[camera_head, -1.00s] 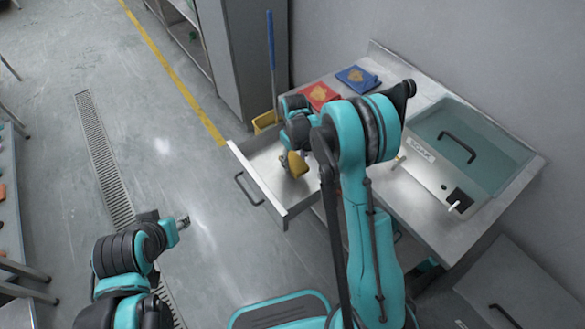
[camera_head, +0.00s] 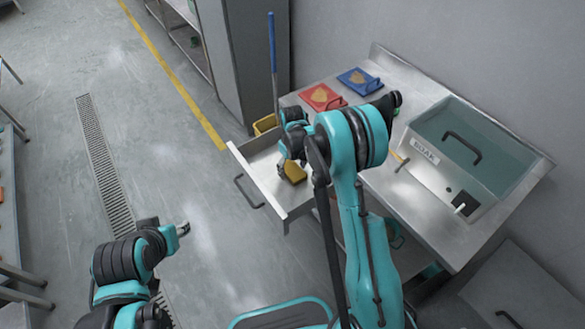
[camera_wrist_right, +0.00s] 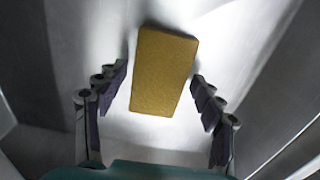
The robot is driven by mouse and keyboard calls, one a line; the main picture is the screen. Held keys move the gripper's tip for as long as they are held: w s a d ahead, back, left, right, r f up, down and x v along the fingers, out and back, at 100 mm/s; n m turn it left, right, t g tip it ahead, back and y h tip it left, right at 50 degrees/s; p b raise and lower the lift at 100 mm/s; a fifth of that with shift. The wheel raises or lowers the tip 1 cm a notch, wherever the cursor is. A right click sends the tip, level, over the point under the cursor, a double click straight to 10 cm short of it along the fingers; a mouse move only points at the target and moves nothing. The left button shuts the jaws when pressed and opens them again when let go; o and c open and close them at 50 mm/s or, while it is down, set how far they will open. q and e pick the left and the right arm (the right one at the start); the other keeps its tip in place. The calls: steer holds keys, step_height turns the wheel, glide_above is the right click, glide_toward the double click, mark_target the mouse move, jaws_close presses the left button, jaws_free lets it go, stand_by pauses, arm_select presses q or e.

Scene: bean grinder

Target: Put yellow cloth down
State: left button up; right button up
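The yellow cloth (camera_head: 294,173) is a small flat block inside the open metal drawer (camera_head: 246,166). In the right wrist view the cloth (camera_wrist_right: 163,70) lies on the shiny drawer floor. My right gripper (camera_wrist_right: 160,86) is open, with its dark fingers spread on either side of the cloth and a visible gap at each side. In the head view the right gripper (camera_head: 285,169) is just left of the cloth, partly hidden by my arm. My left gripper (camera_head: 183,229) is over the floor at lower left, far from the drawer; its finger opening is too small to judge.
The steel counter (camera_head: 405,186) holds a red board (camera_head: 322,97), a blue board (camera_head: 360,80) and a box-shaped sink unit (camera_head: 470,155). A blue-handled pole (camera_head: 272,50) stands behind the drawer by a yellow container (camera_head: 265,124). The floor left of the drawer is clear.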

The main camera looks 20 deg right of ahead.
mark_target(293, 170)
steer(key=shift+r, duration=0.15)
steer(key=shift+r+p, duration=0.3)
steer(key=shift+r, duration=0.05)
step_height(293, 170, up, 12)
steer(key=f+p, duration=0.1)
steer(key=p, duration=0.3)
steer(key=s+r+m+t, duration=0.2)
steer(key=s+r+t, duration=0.1)
steer(key=s+r, duration=0.95)
steer(key=s+r+m+t, duration=0.2)
steer(key=s+t, duration=0.2)
steer(key=s, duration=0.9)
steer(key=shift+r, duration=0.25)
